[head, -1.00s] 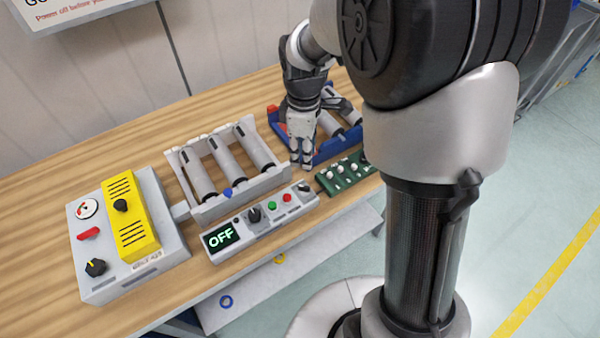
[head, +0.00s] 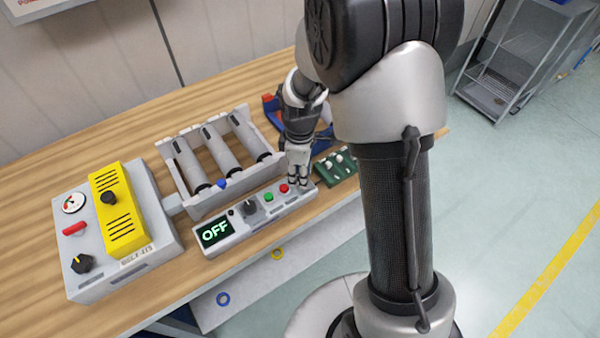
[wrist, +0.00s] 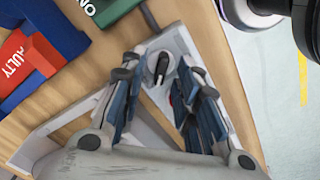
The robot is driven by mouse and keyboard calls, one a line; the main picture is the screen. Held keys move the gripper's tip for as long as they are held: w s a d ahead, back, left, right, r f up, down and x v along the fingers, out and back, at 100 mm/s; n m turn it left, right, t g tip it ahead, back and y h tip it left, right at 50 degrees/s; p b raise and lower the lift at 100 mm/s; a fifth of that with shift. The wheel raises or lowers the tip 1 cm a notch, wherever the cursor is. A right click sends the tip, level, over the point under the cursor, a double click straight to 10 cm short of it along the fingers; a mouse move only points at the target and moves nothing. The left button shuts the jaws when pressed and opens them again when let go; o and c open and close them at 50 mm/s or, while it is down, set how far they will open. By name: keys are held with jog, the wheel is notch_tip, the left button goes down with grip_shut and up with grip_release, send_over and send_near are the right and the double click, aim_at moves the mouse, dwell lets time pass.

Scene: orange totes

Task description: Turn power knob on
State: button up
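A light grey control panel (head: 262,218) stands on the bench, with a lit display (head: 214,231) reading OFF. It carries a dark knob (head: 250,207), a green button (head: 268,197) and a red button (head: 284,188). My gripper (head: 298,184) is over the panel's right end and hides the small knob there in the head view. In the wrist view that knob (wrist: 161,65) shows between and beyond the spread fingers of my gripper (wrist: 158,78). The fingers look open; I cannot tell whether they touch it.
A grey box with a yellow cover (head: 118,212) and a black knob (head: 82,264) stands at left. A roller conveyor (head: 220,160) lies behind the panel. A green block (head: 336,167) is just right of it, and blue and red parts are behind my gripper.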

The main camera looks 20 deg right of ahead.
jog(key=shift+c, duration=0.5)
grip_shut()
jog(key=shift+m, duration=0.3)
jog(key=m+p, duration=0.2)
jog(key=m, duration=0.4)
jog(key=shift+w+d, duration=0.1)
jog(key=m+p, duration=0.1)
jog(key=m, duration=0.4)
jog(key=shift+d+m, duration=0.15)
jog(key=shift+m, duration=0.25)
jog(key=m, duration=0.5)
jog(key=shift+d+p, duration=0.1)
jog(key=shift+p, duration=0.3)
jog(key=shift+m, duration=0.4)
